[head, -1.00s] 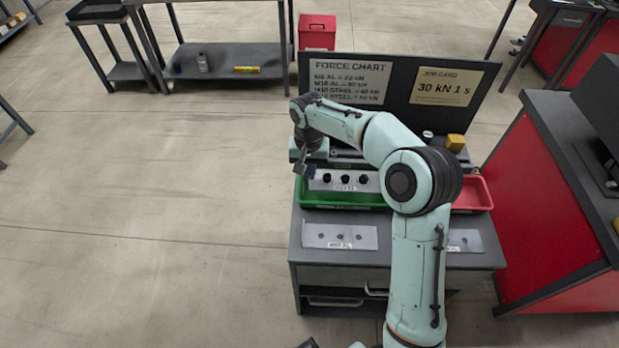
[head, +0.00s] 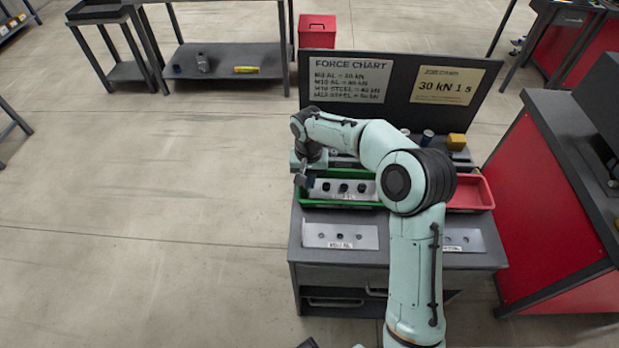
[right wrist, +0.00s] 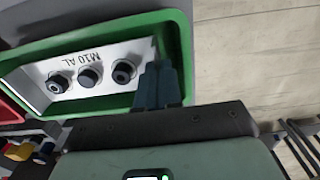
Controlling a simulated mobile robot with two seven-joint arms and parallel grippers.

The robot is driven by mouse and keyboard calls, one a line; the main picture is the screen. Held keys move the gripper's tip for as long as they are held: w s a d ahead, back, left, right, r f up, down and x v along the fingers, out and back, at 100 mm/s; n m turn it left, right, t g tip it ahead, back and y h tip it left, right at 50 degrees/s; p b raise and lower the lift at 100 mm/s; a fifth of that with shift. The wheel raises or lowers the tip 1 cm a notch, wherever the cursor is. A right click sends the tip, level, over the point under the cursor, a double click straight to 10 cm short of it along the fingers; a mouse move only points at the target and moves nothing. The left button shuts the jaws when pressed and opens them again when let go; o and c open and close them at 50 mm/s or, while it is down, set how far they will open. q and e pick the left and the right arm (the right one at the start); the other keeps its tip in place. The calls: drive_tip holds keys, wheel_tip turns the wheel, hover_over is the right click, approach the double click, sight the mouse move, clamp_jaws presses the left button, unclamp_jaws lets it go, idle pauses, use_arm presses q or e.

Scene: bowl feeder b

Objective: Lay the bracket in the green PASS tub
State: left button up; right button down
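The bracket (head: 357,197) is a pale metal piece with three black bolts along it. It sits within the walls of the green tub (head: 310,203) on the grey stand; I cannot tell if it touches the floor. In the right wrist view the bracket (right wrist: 75,101) shows an "M10 AL" label, inside the green rim (right wrist: 115,112). My right gripper (head: 303,181) is at the tub's left end. Its fingers (right wrist: 160,80) are close together at the bracket's end and look shut on it; the contact is partly hidden. My left gripper is not in view.
A red tub (head: 470,192) stands right of the green one, partly behind my right arm. Two plates lie in front, a left one (head: 318,233) and a right one (head: 465,240). A dark board (head: 400,65) with a force chart and job card stands behind.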

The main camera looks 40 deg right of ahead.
drive_tip(key=c, duration=1.3)
unclamp_jaws()
drive_tip(key=shift+r, duration=0.1)
drive_tip(key=shift+r, duration=0.35)
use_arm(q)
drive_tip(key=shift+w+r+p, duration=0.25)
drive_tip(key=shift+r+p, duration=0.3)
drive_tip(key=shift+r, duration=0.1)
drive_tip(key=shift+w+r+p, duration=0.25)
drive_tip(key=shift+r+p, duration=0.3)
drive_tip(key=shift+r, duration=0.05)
use_arm(e)
wheel_tip(320, 180, up, 12)
drive_tip(key=shift+r, duration=0.2)
drive_tip(key=shift+a, duration=0.1)
